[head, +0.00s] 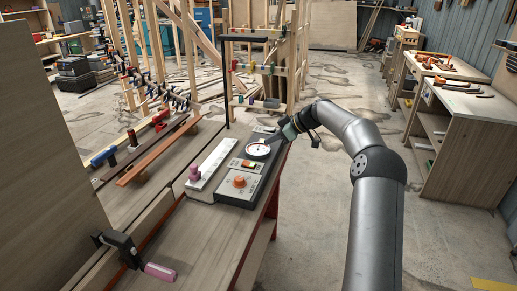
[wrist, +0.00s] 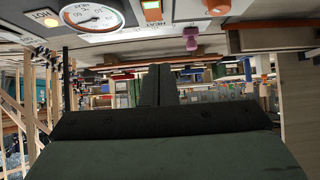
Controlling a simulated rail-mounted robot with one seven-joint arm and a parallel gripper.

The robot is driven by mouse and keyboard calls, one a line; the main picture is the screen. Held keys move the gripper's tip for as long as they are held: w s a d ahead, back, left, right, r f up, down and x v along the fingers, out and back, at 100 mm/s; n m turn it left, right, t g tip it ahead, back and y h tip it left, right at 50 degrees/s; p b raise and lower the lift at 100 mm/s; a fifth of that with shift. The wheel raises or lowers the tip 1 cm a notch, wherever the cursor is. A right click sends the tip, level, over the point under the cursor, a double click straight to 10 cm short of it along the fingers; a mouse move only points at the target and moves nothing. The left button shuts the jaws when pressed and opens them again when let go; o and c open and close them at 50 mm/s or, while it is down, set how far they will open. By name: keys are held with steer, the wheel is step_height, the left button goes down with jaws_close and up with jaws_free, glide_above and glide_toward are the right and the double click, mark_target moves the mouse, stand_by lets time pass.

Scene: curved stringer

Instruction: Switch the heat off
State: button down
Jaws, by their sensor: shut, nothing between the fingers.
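A dark control box (head: 237,190) lies on the wooden bench. It carries a round white gauge (head: 258,150), a small rocker switch (head: 249,164) and an orange knob (head: 239,181). In the wrist view, upside down, the switch (wrist: 152,10) looks lit orange beside a HEAT label. The gauge (wrist: 92,17) there has a red and white scale, and an amber lamp (wrist: 50,20) glows near a HOT label. My gripper (head: 272,140) is at the box's far end, by the gauge. Its fingers (wrist: 159,68) are together and empty, apart from the switch.
A pale strip (head: 213,164) with a pink knob (head: 194,174) lies left of the box. A clamp (head: 122,246) with a pink handle is at the bench's near edge. Wooden strips (head: 158,150) and several clamps are farther left. The floor right of the bench is open.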

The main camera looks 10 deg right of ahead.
steer(key=shift+w+d, duration=0.2)
steer(key=shift+d, duration=0.05)
steer(key=p, duration=0.3)
glide_above(244, 162)
steer(key=s+d, duration=0.2)
steer(key=d, duration=0.1)
steer(key=f, duration=0.6)
steer(key=shift+w+a, duration=0.15)
steer(key=shift+w, duration=0.05)
step_height(244, 162, down, 4)
steer(key=shift+w+a+p, duration=0.15)
steer(key=shift+p, duration=0.2)
steer(key=shift+f, duration=0.1)
